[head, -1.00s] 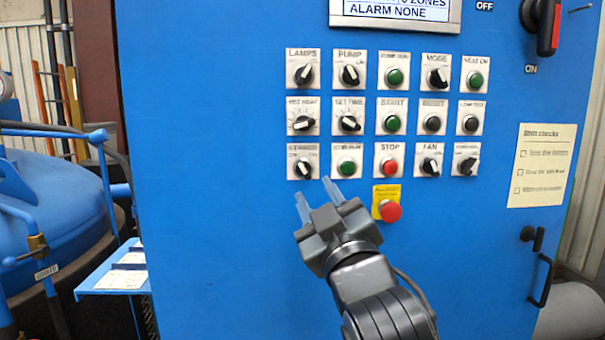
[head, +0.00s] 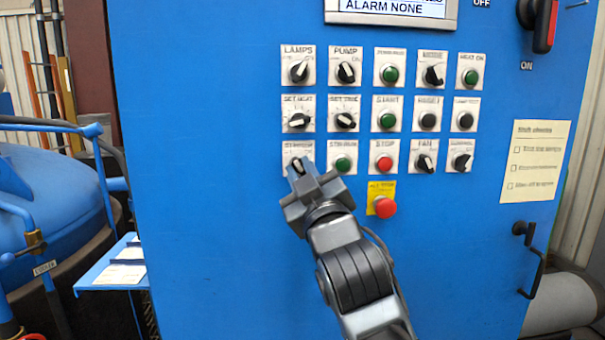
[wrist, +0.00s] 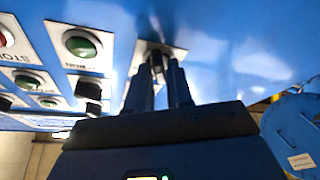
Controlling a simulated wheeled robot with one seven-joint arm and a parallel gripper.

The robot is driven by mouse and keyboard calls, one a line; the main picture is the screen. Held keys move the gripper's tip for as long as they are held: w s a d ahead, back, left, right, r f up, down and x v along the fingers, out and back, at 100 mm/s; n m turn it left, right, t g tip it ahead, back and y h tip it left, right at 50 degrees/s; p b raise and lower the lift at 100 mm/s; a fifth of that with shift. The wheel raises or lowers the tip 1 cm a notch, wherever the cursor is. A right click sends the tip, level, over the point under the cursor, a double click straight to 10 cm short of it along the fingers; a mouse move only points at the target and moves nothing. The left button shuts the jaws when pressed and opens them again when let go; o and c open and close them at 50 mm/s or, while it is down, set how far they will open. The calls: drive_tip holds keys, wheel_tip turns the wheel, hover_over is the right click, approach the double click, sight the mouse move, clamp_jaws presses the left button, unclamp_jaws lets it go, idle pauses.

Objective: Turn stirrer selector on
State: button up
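The stirrer selector is a small black knob on a white plate (head: 287,149), at the left end of the bottom row of the blue control panel. My gripper (head: 298,166) is at this knob and covers much of it in the head view. In the wrist view the knob (wrist: 157,61) sits between my two fingertips, which are close together on either side of it. The gripper looks shut on the knob. The knob's pointer and printed marks are too hidden to read its position.
The green button (head: 343,163) is just right of the selector, then the red stop button (head: 384,162). A red emergency button (head: 385,207) on a yellow plate sits below right, near my wrist. The set heat knob (head: 298,121) is directly above. The panel to the left is bare.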

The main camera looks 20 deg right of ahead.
clamp_jaws()
drive_tip(key=shift+f+m+b, duration=0.2)
drive_tip(key=shift+m+b, duration=0.1)
drive_tip(key=shift+b, duration=0.25)
drive_tip(key=shift+a+f+m+h+b, duration=0.15)
drive_tip(key=shift+m+h+b, duration=0.35)
drive_tip(key=shift+b, duration=0.6)
drive_tip(key=m+h+b, duration=0.2)
drive_tip(key=m+b, duration=0.2)
drive_tip(key=b, duration=0.2)
drive_tip(key=shift+f+m+b, duration=0.15)
drive_tip(key=shift+m+b, duration=0.15)
drive_tip(key=m+h+b, duration=0.1)
drive_tip(key=m+b, duration=0.2)
drive_tip(key=m+g+h+b, duration=0.1)
drive_tip(key=m+h+b, duration=0.1)
drive_tip(key=m+b, duration=0.1)
drive_tip(key=shift+a+m+h+b, duration=0.15)
drive_tip(key=shift+m+h+b, duration=0.15)
drive_tip(key=shift+b, duration=0.45)
drive_tip(key=m+g+h+b, duration=0.1)
drive_tip(key=m+b, duration=0.1)
drive_tip(key=m+h+b, duration=0.1)
drive_tip(key=m+b, duration=0.1)
drive_tip(key=shift+w+r+m+g, duration=0.1)
drive_tip(key=shift+r+m+g, duration=0.2)
drive_tip(key=shift+r+g, duration=0.1)
